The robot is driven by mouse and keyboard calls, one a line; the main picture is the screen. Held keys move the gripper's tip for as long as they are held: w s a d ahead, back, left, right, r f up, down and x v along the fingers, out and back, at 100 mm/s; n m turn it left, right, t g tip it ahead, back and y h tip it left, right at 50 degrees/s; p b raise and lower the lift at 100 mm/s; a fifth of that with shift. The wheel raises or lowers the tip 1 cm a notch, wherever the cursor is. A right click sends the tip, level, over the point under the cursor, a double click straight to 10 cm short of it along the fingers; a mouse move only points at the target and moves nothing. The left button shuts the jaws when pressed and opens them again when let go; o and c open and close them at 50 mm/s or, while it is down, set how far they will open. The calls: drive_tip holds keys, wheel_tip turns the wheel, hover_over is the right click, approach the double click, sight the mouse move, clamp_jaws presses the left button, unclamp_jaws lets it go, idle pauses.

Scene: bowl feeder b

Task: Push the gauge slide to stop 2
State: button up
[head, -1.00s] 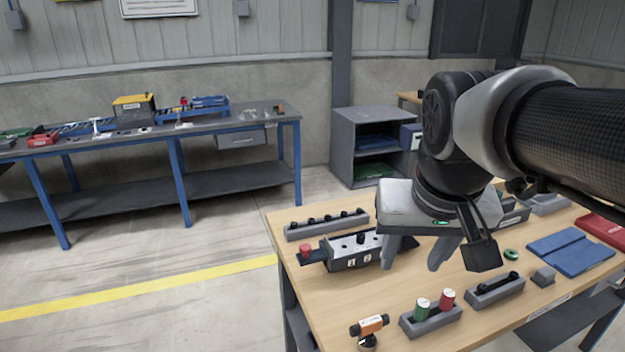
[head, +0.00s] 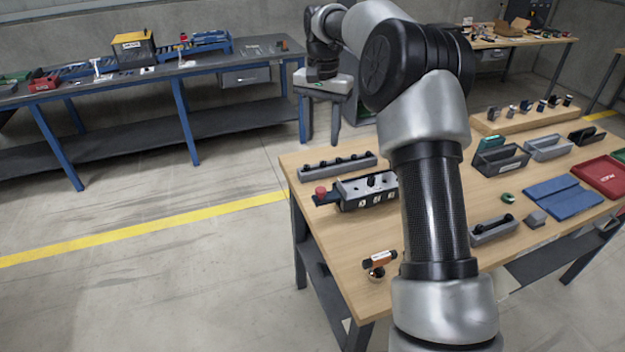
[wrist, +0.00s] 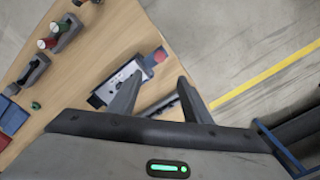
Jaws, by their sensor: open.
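The gauge (head: 352,204) is a dark block with a silver top, small white number labels on its front, and a black knob (head: 372,179) on top. A round red knob (head: 320,191) stands at its left end. My arm hides its right end in the head view. In the wrist view the gauge (wrist: 104,95) lies beside the left finger of my gripper (wrist: 160,78), with the red knob (wrist: 160,57) beyond the fingertips. No contact is visible. I cannot read which stop the slide is at.
A grey rack (head: 338,166) with black pegs lies behind the gauge. An orange-and-black tool (head: 380,260) stands in front. Grey trays (head: 502,160), blue mats (head: 562,198) and a red tray (head: 602,178) are at right. Red and green cylinders (wrist: 46,42) show in the wrist view.

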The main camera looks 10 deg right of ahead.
sight(321, 189)
wheel_tip(321, 189, down, 17)
drive_tip(key=shift+f, duration=0.1)
idle(0.4)
clamp_jaws()
